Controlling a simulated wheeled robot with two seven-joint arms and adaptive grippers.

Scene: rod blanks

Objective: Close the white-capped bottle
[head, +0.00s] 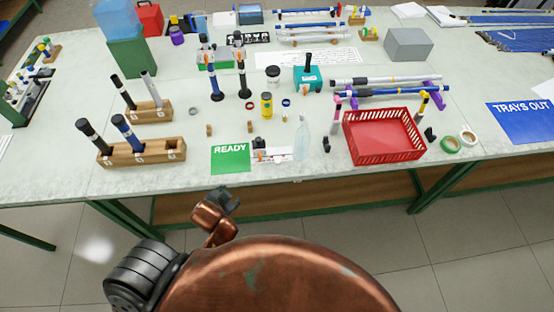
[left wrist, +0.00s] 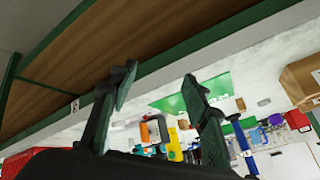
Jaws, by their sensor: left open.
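My left gripper (head: 225,199) is in front of the table edge, apart from the bottles. In the left wrist view its two dark fingers (left wrist: 160,80) are spread with nothing between them. My right gripper is out of view.
The READY card (head: 230,158) lies at the front edge. A red basket (head: 384,137) stands to the right, with tape rolls (head: 451,144) beside it. Wooden rod holders (head: 142,153) stand at left. A dark-topped jar (head: 273,77) and a teal box (head: 308,78) stand behind.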

